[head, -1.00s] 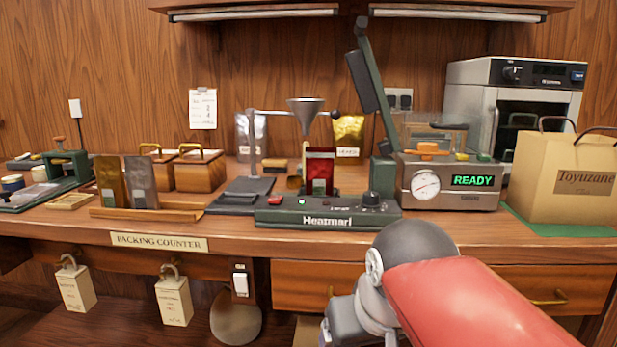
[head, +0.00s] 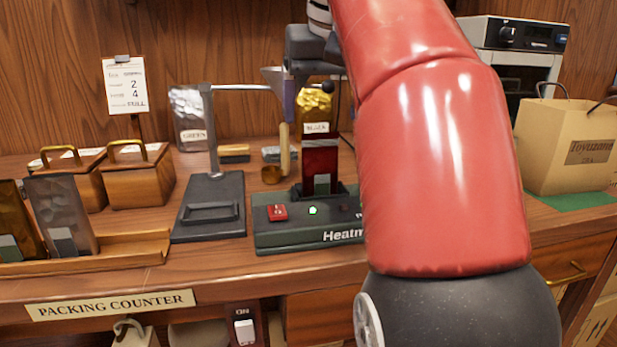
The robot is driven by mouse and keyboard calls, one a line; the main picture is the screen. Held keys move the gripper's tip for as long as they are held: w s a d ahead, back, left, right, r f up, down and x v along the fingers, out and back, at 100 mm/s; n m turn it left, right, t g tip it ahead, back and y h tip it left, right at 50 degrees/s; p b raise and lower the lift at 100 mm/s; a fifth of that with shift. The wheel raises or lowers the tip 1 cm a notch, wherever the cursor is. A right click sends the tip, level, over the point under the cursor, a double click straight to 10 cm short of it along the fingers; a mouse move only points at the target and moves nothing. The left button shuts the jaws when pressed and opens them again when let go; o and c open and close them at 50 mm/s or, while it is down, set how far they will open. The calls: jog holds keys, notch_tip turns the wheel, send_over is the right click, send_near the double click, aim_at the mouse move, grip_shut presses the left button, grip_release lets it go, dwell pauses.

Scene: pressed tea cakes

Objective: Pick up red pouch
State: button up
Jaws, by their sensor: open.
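The red pouch (head: 320,158) stands upright in the dark holder on the green Heatmarl sealer (head: 290,235), with a small grey-green patch low on its front. My gripper (head: 315,108) is above the red pouch, its dark body high at the centre and its fingers pointing down. The fingers are apart, with nothing seen between them but the gold pouch in the background. My arm hides the right part of the sealer.
A gold pouch (head: 317,118) stands behind the red one. Wooden boxes (head: 138,180) stand farther left, and a paper bag (head: 568,150) is at right.

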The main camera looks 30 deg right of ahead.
aim_at(321, 133)
jog(key=b+x, duration=0.1)
jog(key=x, duration=0.5)
jog(key=shift+w+d+b, duration=0.15)
jog(key=shift+b, duration=0.25)
jog(key=shift+r, duration=0.1)
jog(key=c, duration=1.4)
